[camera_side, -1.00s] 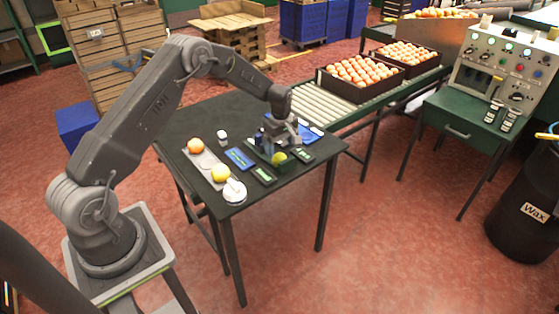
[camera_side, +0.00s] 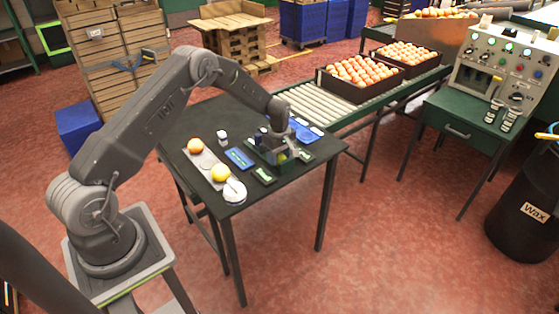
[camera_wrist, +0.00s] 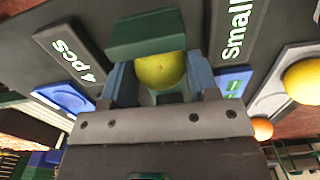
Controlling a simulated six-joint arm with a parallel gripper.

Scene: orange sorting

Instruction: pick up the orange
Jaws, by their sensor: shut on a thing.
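In the wrist view, my gripper (camera_wrist: 160,78) is shut on a yellow fruit (camera_wrist: 158,66), with one finger on each side. In the side view, my gripper (camera_side: 281,153) is low over the green tray (camera_side: 259,158) on the dark table, and its fingers partly hide the fruit. An orange-coloured fruit (camera_side: 195,145) and another yellow fruit (camera_side: 220,172) rest on a grey strip at the left of the table. These also show at the right of the wrist view, the yellow one (camera_wrist: 303,82) nearer and the orange one (camera_wrist: 262,128) farther.
Label plates and blue pads (camera_side: 239,157) lie around the green tray. A small white object (camera_side: 222,137) stands behind the strip, and a white round thing (camera_side: 234,190) is at the front edge. A roller conveyor (camera_side: 318,107) adjoins the table's right side.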

